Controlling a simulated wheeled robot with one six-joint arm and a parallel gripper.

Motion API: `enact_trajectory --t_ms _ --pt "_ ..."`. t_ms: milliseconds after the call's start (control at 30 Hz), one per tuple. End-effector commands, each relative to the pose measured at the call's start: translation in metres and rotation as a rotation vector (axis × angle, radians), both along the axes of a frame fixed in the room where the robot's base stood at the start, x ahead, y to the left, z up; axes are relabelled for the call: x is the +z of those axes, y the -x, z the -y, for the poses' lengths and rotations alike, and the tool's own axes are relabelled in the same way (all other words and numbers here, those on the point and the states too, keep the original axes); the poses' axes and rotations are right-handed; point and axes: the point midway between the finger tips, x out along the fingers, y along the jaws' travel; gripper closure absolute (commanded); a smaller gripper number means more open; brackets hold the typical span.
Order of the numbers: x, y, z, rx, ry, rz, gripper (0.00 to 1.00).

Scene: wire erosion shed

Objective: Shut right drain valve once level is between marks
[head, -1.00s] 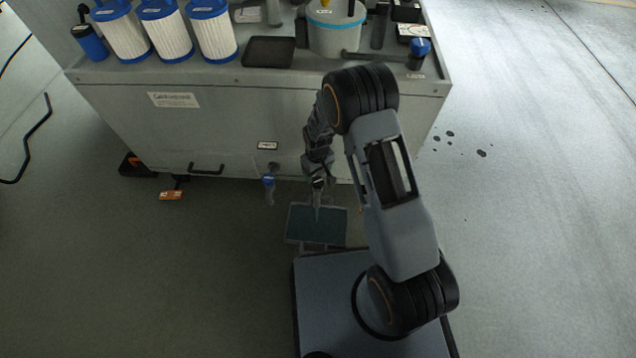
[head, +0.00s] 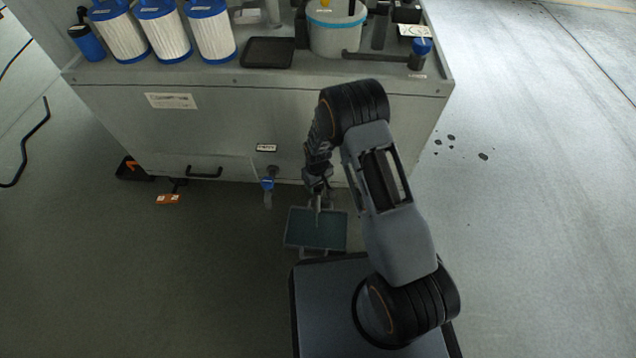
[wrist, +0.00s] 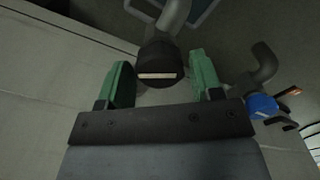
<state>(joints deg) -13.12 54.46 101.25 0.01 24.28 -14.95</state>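A dark round valve knob (wrist: 160,66) with a pale stripe across its face shows in the wrist view, on a grey pipe. My gripper (wrist: 161,75) is open, its two green fingers on either side of the knob with gaps visible. In the head view my gripper (head: 317,185) is low at the front of the grey cabinet (head: 220,125) and hides this valve. A second valve with a blue handle (head: 268,183) is to its left there; its blue handle (wrist: 261,106) is at the right in the wrist view. I cannot make out a liquid level or marks.
A shallow teal tray (head: 316,230) lies on the floor below my gripper. White filters (head: 165,32), a black tray (head: 268,52) and a bucket (head: 333,38) stand on the cabinet top. An orange-tagged item (head: 168,198) lies left. Floor at right is mostly clear.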

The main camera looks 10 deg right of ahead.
Motion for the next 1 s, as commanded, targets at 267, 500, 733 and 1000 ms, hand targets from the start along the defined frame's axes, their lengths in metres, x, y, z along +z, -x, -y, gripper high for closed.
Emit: enact_trajectory --t_ms 267,500,733,1000 --pt "0.0001 0.0001 0.0000 0.000 0.000 0.000 0.67" --pt "0.0003 0.0002 -0.0001 -0.011 0.000 0.000 0.75" --pt "0.0009 0.0001 -0.0002 -0.109 0.000 -0.001 0.75" --pt "0.0007 0.0003 -0.0001 -0.299 0.000 -0.001 0.75"
